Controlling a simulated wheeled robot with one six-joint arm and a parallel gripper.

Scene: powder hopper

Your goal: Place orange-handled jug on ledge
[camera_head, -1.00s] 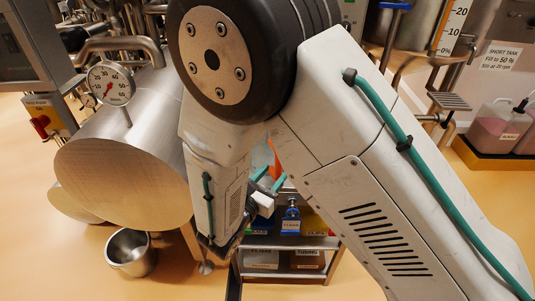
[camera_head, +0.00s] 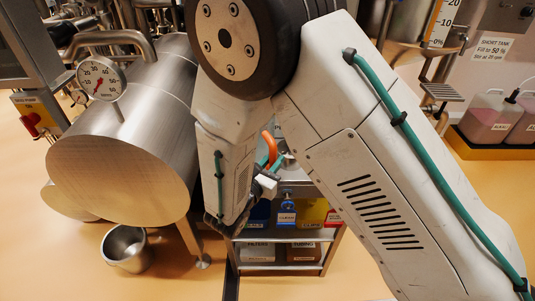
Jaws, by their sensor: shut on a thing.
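The orange handle (camera_head: 270,148) of the jug shows in a narrow gap between my arm links, above the steel cart. The rest of the jug is mostly hidden behind my arm. My gripper (camera_head: 266,184) is just below the handle, partly covered by my wrist link, and is shut on the jug. Its fingertips and exact hold cannot be made out. A small slotted metal ledge (camera_head: 447,95) juts out at the right back, well apart from the jug; I cannot tell if it is the ledge named.
A steel cart (camera_head: 285,231) with labelled bins stands below my gripper. A large steel cylinder (camera_head: 120,165) with a dial gauge (camera_head: 101,78) fills the left. A steel bucket (camera_head: 126,249) is on the floor. Pink-filled jugs (camera_head: 490,118) stand in a yellow tray at right.

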